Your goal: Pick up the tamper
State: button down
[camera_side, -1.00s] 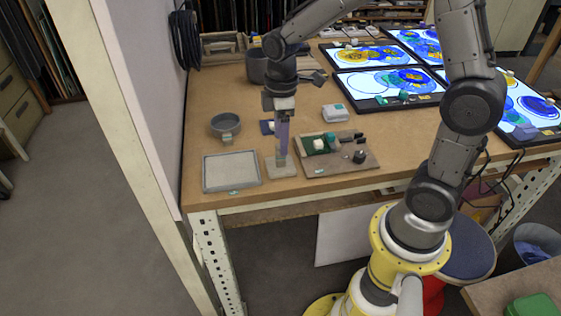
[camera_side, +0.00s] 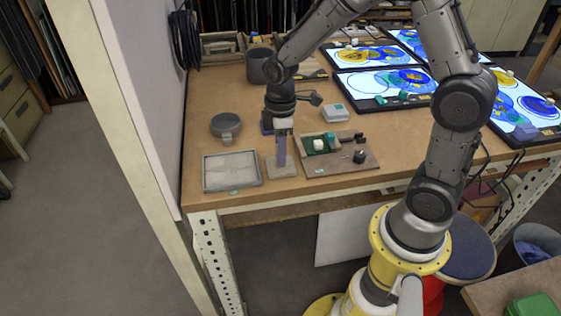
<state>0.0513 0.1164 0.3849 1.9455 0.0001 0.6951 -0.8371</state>
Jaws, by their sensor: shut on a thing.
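My gripper (camera_side: 282,134) points down from above and is shut on the upper part of the handle. The fingers are small here and partly hide the top of the handle. The base appears to rest on the bench top; I cannot see a gap under it.
The grey tray (camera_side: 231,183) is close on the left, with a round grey bowl (camera_side: 226,121) behind it. The board (camera_side: 351,168) with small blocks is close on the right. A white box (camera_side: 335,113) and lit panels (camera_side: 376,90) are farther right.

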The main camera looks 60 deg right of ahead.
jog(key=shift+r, duration=0.15)
dwell(0.3)
jog(key=shift+r, duration=0.55)
jog(key=s+r, duration=1.1)
jog(key=s, duration=0.3)
jog(key=shift+a+r, duration=0.35)
jog(key=shift+a, duration=0.05)
